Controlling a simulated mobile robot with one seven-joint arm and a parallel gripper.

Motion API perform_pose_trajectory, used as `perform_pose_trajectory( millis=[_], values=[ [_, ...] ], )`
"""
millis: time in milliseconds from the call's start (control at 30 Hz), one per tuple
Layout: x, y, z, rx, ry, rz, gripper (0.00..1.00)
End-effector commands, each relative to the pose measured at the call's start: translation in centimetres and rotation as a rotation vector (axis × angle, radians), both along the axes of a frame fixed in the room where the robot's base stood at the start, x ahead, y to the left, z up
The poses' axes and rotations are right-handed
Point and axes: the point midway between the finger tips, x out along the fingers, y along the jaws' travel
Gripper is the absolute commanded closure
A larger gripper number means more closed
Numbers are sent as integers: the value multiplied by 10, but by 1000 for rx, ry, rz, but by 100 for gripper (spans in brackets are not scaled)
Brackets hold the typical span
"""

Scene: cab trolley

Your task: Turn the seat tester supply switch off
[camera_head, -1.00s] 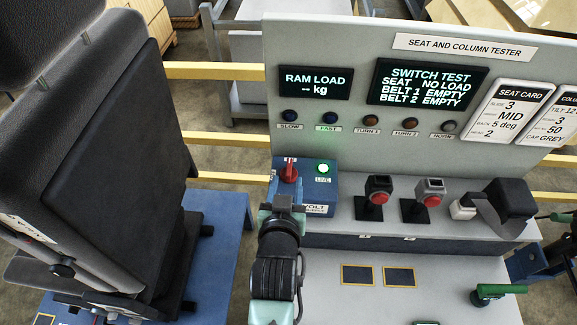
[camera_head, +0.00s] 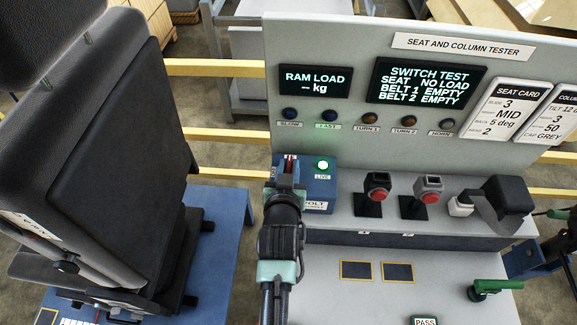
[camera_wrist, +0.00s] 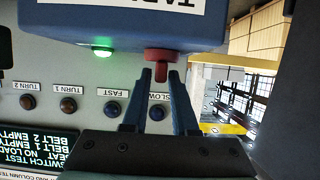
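The seat tester supply switch is a red rotary knob on the blue supply box (camera_head: 320,188). In the head view only a sliver of the red knob (camera_head: 290,163) shows behind my gripper (camera_head: 286,172). In the wrist view, which is upside down, the red knob (camera_wrist: 158,57) shows at the box's edge, its narrow grip between the tips of my gripper (camera_wrist: 161,78). The blue fingers stand apart on either side of the grip, with what look like slight gaps. The green LIVE lamp (camera_head: 323,165) beside the knob is lit.
The tester panel (camera_head: 340,130) rises behind, with indicator lamps and screens. Two red-button buckles (camera_head: 377,195) (camera_head: 427,198) stand right of the box. The black seat (camera_head: 120,150) is close on the left. The bench front (camera_head: 340,300) has clear room.

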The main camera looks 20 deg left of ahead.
Motion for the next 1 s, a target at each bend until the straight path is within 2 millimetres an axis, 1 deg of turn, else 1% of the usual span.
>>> perform_pose_trajectory(
  millis=[33, 100, 133, 633, 1000],
  values=[
    [0, 0, 0, 0, 0, 0, 84],
    [0, 0, 0, 0, 0, 0, 97],
    [0, 0, 0, 0, 0, 0, 100],
    [0, -1, -1, 1, 0, 16, 100],
    [1, -3, -2, 3, -3, 136, 100]
  ],
)
